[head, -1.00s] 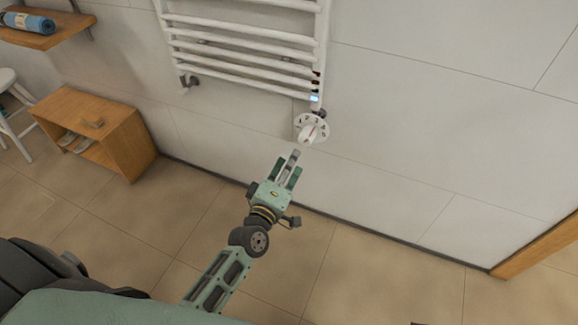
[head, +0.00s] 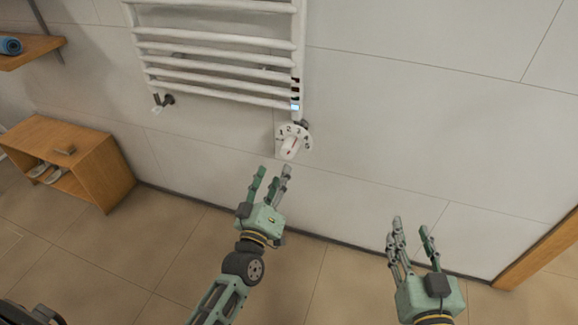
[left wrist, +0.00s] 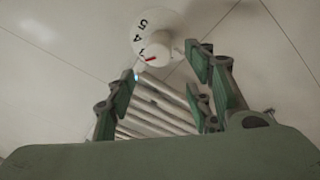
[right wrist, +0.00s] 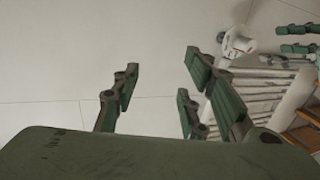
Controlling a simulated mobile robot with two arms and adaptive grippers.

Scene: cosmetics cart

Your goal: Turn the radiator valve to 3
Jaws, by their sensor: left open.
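The radiator valve (head: 290,147) is a white knob on a round numbered dial at the radiator's lower right corner. A red mark on the knob points up and right in the head view, toward the 3–4 side; the exact number is too small to tell. In the left wrist view the knob (left wrist: 157,50) is ahead of the fingers, beside the digits 5 and 4. My left gripper (head: 273,172) is open and empty just below the knob, apart from it. My right gripper (head: 411,228) is open and empty, well to the right; its wrist view shows the valve (right wrist: 236,44).
The white towel radiator (head: 215,58) hangs on the wall above the valve. A wooden shelf unit (head: 110,178) stands on the floor at left, and a wall shelf (head: 28,52) holds a blue roll. The wall right of the valve is bare. A wooden frame (head: 535,255) stands far right.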

